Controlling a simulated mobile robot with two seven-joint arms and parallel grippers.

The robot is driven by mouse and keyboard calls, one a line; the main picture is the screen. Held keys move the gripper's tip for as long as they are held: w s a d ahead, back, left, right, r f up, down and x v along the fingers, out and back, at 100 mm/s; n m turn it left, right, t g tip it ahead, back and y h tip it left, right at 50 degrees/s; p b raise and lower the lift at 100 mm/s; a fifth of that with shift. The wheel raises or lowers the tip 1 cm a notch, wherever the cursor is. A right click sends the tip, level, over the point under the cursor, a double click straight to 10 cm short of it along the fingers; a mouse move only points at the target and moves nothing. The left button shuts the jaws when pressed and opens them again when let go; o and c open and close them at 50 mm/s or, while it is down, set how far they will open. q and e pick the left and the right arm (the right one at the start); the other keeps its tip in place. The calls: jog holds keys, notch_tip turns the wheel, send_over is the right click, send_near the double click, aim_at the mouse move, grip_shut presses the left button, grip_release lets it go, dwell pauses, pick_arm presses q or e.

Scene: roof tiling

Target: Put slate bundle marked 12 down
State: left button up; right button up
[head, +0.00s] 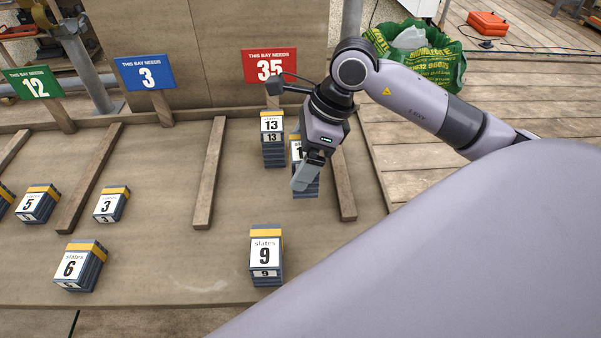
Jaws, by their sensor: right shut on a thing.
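I cannot tell whether the bundle touches the board. A bundle marked 13 (272,151) stands just left of it. A bundle marked 9 (265,258) stands nearer in the same bay. My left gripper is not in view.
Wooden battens (211,172) divide the board. The blue sign (145,72) reads 3, the green sign (35,83) 12. Bundles marked 3 (112,205), 6 (82,266) and 5 (38,203) stand left. A green bag (425,66) is behind right. Board is bare between bundles 13 and 9.

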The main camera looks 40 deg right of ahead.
jog(key=shift+f, duration=2.15)
jog(key=shift+f, duration=0.1)
jog(key=shift+f+b, duration=0.15)
jog(key=shift+b, duration=0.15)
jog(key=o, duration=1.2)
jog(key=v, duration=1.2)
jog(key=shift+a+r, duration=0.1)
jog(key=shift+r, duration=0.15)
